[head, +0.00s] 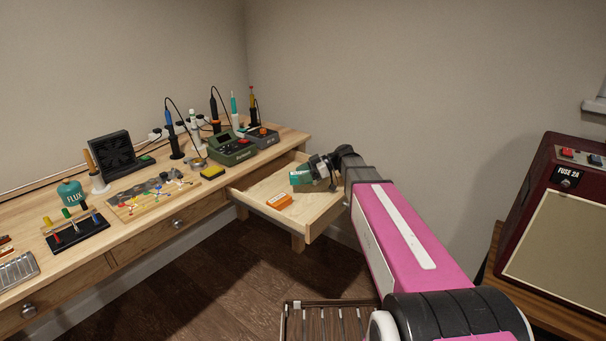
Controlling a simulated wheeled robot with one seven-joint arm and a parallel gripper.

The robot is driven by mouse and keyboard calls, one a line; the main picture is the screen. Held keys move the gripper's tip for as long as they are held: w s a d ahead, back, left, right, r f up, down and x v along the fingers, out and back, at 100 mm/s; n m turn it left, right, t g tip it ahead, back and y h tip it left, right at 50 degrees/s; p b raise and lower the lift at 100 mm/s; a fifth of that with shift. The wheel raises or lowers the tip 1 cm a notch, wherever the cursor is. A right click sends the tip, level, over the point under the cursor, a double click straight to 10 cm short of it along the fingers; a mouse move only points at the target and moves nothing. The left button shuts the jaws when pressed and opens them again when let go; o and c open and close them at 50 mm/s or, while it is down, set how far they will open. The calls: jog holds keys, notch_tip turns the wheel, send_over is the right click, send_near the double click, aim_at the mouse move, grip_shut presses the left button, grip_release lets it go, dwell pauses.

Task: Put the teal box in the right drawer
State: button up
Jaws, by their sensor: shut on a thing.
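The teal box (301,177) is at my gripper (312,172), over the open right drawer (315,212). My gripper is shut on the teal box, and its fingers and the dark wrist hide part of the box's right side. The drawer is pulled out from the right end of the wooden bench. I cannot tell whether the box touches the drawer bottom.
An orange box (279,201) lies in the front of the drawer. The bench top (140,220) holds soldering stations, a fan and several tools. A dark red amplifier (565,180) stands at the right. A slatted thing (325,318) is low in front.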

jog(key=shift+f, duration=0.15)
jog(key=o, duration=0.9)
jog(key=shift+r, duration=0.3)
jog(key=shift+r+v, duration=0.15)
jog(key=shift+v, duration=1.8)
jog(key=shift+r+v, duration=0.1)
jog(key=shift+v, duration=1.85)
jog(key=shift+a, duration=0.15)
